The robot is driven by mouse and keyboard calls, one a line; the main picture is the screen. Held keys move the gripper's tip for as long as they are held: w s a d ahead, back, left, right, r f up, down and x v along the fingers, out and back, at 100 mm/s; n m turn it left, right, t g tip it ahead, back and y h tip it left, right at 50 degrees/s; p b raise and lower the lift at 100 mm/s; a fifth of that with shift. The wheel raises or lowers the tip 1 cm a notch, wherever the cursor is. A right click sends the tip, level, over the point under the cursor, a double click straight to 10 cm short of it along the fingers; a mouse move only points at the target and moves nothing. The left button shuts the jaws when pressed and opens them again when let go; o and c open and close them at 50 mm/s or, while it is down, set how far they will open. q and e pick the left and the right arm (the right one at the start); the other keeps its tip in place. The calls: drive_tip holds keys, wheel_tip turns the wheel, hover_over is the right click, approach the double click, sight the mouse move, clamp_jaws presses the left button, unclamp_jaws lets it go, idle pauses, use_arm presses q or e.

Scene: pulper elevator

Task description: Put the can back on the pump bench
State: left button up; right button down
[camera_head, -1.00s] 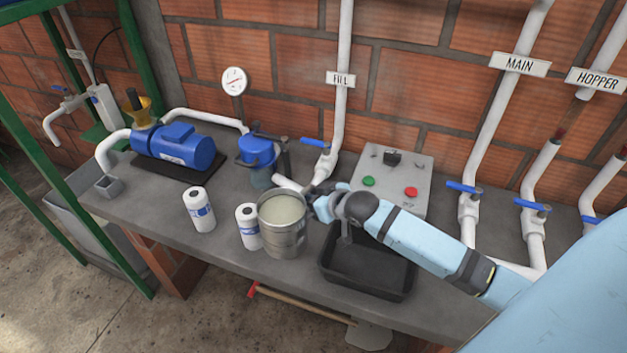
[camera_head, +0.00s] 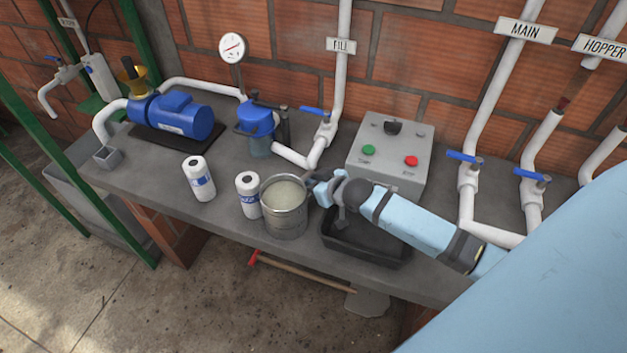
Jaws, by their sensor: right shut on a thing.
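The can (camera_head: 284,212) is an open metal can with pale cloudy contents. It is upright at the front of the grey pump bench (camera_head: 225,218), just right of a white roll-shaped bottle. Its base overlaps the bench's front edge in the picture, and I cannot tell whether it touches the bench top. My right gripper (camera_head: 314,185) is shut on the can's right side near the rim. The fingertips are partly hidden by the wrist and can. My left gripper is not in view.
Two white bottles, one left (camera_head: 199,179) and one beside the can (camera_head: 248,196), stand close by. A black tray (camera_head: 375,250) lies under my right forearm. The control box (camera_head: 390,152), blue filter (camera_head: 256,130) and blue pump (camera_head: 178,115) stand behind. Bench between pump and bottles is clear.

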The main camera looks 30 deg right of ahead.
drive_tip(key=c, duration=1.1)
unclamp_jaws()
drive_tip(key=shift+r, duration=0.1)
drive_tip(key=v, duration=1.2)
drive_tip(key=shift+r, duration=0.1)
